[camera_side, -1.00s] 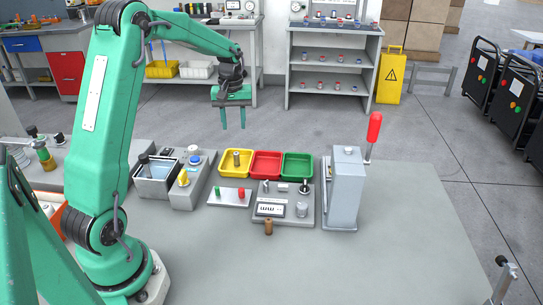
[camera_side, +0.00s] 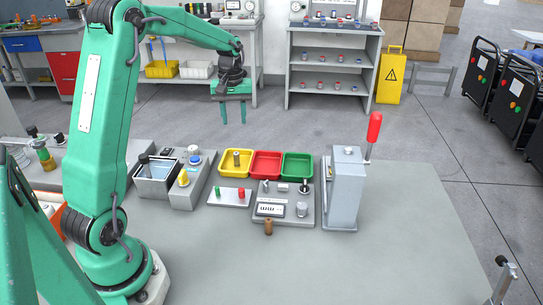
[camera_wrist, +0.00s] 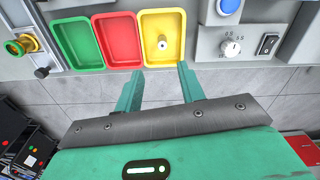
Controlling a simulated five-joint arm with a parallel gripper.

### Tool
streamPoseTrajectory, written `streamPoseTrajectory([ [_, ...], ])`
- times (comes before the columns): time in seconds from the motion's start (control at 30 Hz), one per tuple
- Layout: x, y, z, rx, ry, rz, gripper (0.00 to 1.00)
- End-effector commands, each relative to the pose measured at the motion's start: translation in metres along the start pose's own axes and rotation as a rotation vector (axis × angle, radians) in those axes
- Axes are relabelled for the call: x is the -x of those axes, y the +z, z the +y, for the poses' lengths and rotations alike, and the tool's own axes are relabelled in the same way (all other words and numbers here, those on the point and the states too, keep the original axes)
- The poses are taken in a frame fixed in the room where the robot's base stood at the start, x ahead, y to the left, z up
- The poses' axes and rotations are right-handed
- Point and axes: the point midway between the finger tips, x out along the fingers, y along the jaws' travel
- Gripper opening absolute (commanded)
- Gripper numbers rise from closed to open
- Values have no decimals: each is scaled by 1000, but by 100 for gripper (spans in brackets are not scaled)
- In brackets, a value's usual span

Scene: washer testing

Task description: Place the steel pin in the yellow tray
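The steel pin (camera_side: 236,158) stands upright inside the yellow tray (camera_side: 223,168), the leftmost of three trays in the side view. In the wrist view the pin (camera_wrist: 163,43) is near the middle of the yellow tray (camera_wrist: 150,22), apart from its walls. My gripper (camera_side: 233,123) is open and empty. It hangs fingers-down, well above the work surface and apart from the pin. In the wrist view its fingertips (camera_wrist: 161,74) are spread, with the tray's edge showing beyond them.
A red tray (camera_side: 265,175) and a green tray (camera_side: 297,175) adjoin the yellow one. A test device (camera_side: 270,209), a grey press with a red-knobbed lever (camera_side: 342,200) and a control box (camera_side: 187,193) stand nearby. The table front (camera_side: 380,265) is clear.

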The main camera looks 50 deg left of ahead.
Motion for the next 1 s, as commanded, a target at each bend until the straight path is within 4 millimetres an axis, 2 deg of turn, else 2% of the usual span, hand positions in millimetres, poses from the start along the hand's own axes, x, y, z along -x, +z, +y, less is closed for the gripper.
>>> streamPoseTrajectory([
  [0.27,37,44,11,-132,33,61,39],
  [0.6,81,122,14,-359,88,162,39],
  [1.0,103,209,-3,-621,153,284,39],
])
